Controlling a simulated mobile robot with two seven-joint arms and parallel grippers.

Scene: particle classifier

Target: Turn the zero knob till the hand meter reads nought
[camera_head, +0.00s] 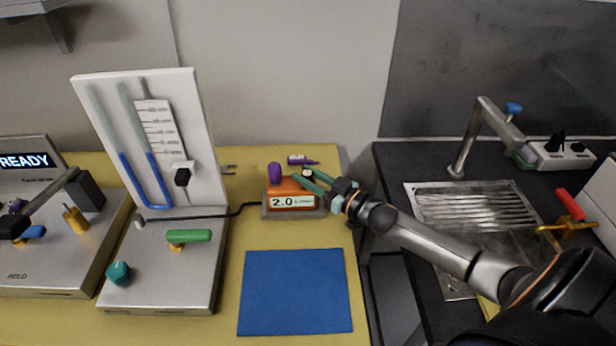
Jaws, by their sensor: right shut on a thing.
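The hand meter (291,202) is an orange box in a grey cradle near the back of the yellow bench. Its display reads 2.0, with small unit text that I cannot make out. A purple knob (275,172) stands at its top left. My right gripper (307,178) reaches in from the right, with its green fingers at the meter's top right corner. It is shut on a small knob there, which looks like the zero knob and is mostly hidden by the fingers. My left gripper is not in view.
A white manometer panel (190,100) with blue tubes stands left, on a grey base with a green handle (189,236) and teal knob (119,272). A black cable runs to the meter. A blue mat (295,291) lies in front. A purple marker (303,160) lies behind.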

